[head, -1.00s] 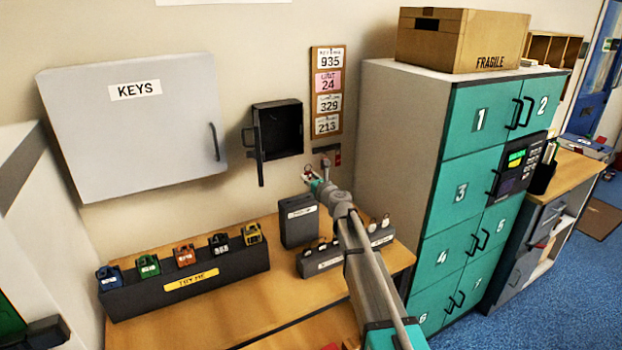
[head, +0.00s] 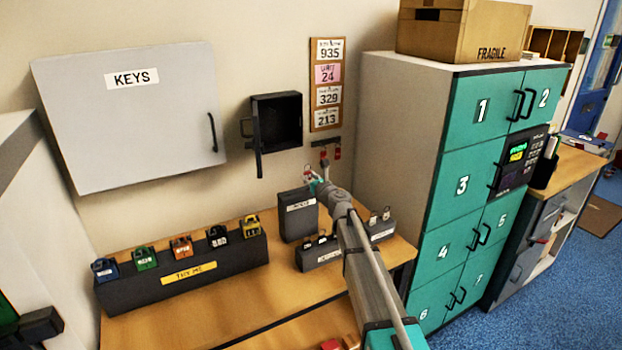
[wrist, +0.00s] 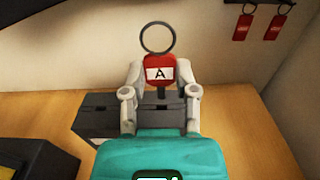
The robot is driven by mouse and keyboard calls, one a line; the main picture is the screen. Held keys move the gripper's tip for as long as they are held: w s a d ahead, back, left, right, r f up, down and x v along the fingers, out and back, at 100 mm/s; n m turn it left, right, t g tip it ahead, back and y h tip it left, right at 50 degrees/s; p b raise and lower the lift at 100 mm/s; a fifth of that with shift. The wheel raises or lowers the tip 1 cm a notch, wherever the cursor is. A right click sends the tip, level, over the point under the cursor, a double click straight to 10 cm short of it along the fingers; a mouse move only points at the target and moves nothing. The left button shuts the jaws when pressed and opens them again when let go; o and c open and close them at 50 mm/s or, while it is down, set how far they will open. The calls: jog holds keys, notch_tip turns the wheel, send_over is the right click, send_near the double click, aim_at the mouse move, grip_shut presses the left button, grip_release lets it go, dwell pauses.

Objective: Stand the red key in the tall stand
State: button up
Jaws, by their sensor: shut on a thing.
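My gripper (head: 314,180) is shut on the red key and holds it above the wooden counter, near the wall. In the wrist view the red key (wrist: 152,62) has a red head marked "A", with its ring on top and its dark shaft pointing down between my fingers (wrist: 160,86). The tall stand (head: 298,222), a dark upright block with a white label, is on the counter just below and slightly left of my gripper. In the wrist view a dark block (wrist: 98,112) shows behind and below the key; whether the shaft touches it I cannot tell.
A low dark holder (head: 321,258) with several keys stands right of the tall stand, partly behind my arm. A long rack (head: 128,297) of coloured padlocks is on the left. An open black box (head: 278,122) hangs on the wall. Red tags (wrist: 242,26) hang nearby. Teal lockers (head: 455,228) stand right.

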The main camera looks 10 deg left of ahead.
jog(key=shift+f+b, duration=1.8)
jog(key=shift+b, duration=0.05)
dwell(3.8)
jog(key=o, duration=0.9)
jog(key=shift+o, duration=0.2)
jog(key=shift+s, duration=0.15)
jog(key=v, duration=0.8)
dwell(0.5)
